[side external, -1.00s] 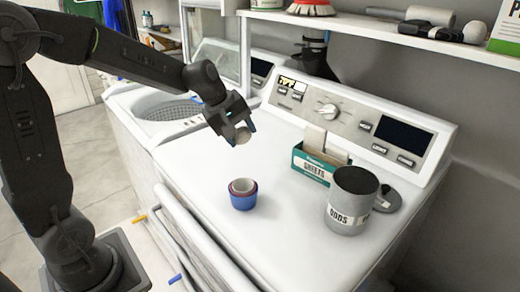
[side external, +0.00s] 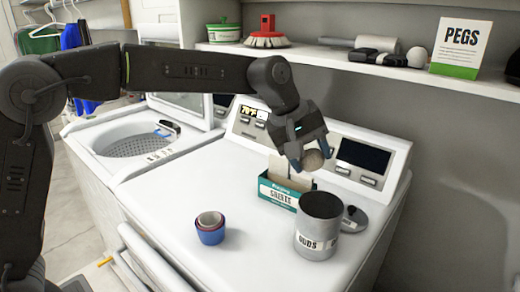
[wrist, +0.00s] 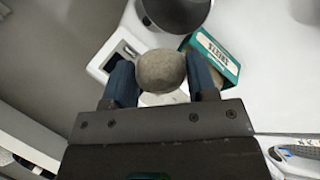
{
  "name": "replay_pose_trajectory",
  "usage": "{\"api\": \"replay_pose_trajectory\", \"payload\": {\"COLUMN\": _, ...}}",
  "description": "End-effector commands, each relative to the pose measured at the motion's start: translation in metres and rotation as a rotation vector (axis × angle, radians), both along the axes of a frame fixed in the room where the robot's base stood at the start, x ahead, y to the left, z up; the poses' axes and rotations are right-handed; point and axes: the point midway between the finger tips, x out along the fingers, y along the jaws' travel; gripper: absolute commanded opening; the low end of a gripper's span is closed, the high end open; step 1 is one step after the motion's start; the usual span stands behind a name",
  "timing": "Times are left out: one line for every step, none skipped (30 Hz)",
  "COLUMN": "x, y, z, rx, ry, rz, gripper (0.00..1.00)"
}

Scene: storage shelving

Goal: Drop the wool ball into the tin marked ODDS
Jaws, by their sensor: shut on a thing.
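My gripper (side external: 306,156) is shut on the wool ball (side external: 313,160), a grey-beige ball. In the wrist view the ball (wrist: 161,71) sits between the two blue fingers. The grey tin marked ODDS (side external: 318,240) stands upright and open on the white machine's top. In the side view the ball is above and behind the tin, near the SHEETS box. In the wrist view the tin (wrist: 176,12) shows at the top edge, beyond the ball and partly cut off. The ball is apart from the tin.
A green SHEETS box (side external: 283,192) stands just behind and left of the tin. The tin's lid (side external: 352,219) lies to its right. Nested cups (side external: 210,228) stand at the left. The control panel (side external: 362,160) rises behind, below a shelf (side external: 375,66).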

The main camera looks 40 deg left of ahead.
Motion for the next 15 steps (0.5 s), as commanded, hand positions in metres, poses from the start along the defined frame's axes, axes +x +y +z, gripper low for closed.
{"api": "replay_pose_trajectory", "payload": {"x": -0.002, "y": -0.017, "z": 0.003, "rx": 0.001, "ry": -0.001, "rz": -0.024, "gripper": 0.29}}
{"api": "replay_pose_trajectory", "payload": {"x": -0.003, "y": -0.024, "z": 0.004, "rx": 0.001, "ry": -0.001, "rz": -0.034, "gripper": 0.29}}
{"api": "replay_pose_trajectory", "payload": {"x": -0.004, "y": -0.032, "z": 0.005, "rx": 0.002, "ry": -0.002, "rz": -0.042, "gripper": 0.29}}
{"api": "replay_pose_trajectory", "payload": {"x": -0.005, "y": -0.037, "z": 0.006, "rx": 0.003, "ry": -0.002, "rz": -0.049, "gripper": 0.29}}
{"api": "replay_pose_trajectory", "payload": {"x": -0.006, "y": -0.042, "z": 0.007, "rx": 0.003, "ry": -0.001, "rz": -0.055, "gripper": 0.29}}
{"api": "replay_pose_trajectory", "payload": {"x": -0.007, "y": -0.046, "z": 0.008, "rx": 0.003, "ry": -0.002, "rz": -0.059, "gripper": 0.29}}
{"api": "replay_pose_trajectory", "payload": {"x": -0.007, "y": -0.048, "z": 0.008, "rx": 0.004, "ry": -0.001, "rz": -0.062, "gripper": 0.29}}
{"api": "replay_pose_trajectory", "payload": {"x": -0.007, "y": -0.050, "z": 0.008, "rx": 0.004, "ry": -0.001, "rz": -0.064, "gripper": 0.29}}
{"api": "replay_pose_trajectory", "payload": {"x": -0.008, "y": -0.052, "z": 0.007, "rx": 0.003, "ry": -0.001, "rz": -0.066, "gripper": 0.29}}
{"api": "replay_pose_trajectory", "payload": {"x": -0.008, "y": -0.052, "z": 0.006, "rx": 0.004, "ry": 0.000, "rz": -0.067, "gripper": 0.29}}
{"api": "replay_pose_trajectory", "payload": {"x": -0.008, "y": -0.053, "z": 0.005, "rx": 0.004, "ry": 0.000, "rz": -0.067, "gripper": 0.29}}
{"api": "replay_pose_trajectory", "payload": {"x": -0.008, "y": -0.052, "z": 0.003, "rx": 0.004, "ry": 0.000, "rz": -0.067, "gripper": 0.29}}
{"api": "replay_pose_trajectory", "payload": {"x": -0.008, "y": -0.052, "z": 0.001, "rx": 0.004, "ry": -0.001, "rz": -0.067, "gripper": 0.29}}
{"api": "replay_pose_trajectory", "payload": {"x": -0.008, "y": -0.052, "z": -0.001, "rx": 0.004, "ry": -0.001, "rz": -0.067, "gripper": 0.29}}
{"api": "replay_pose_trajectory", "payload": {"x": -0.008, "y": -0.052, "z": -0.004, "rx": 0.004, "ry": 0.000, "rz": -0.066, "gripper": 0.29}}
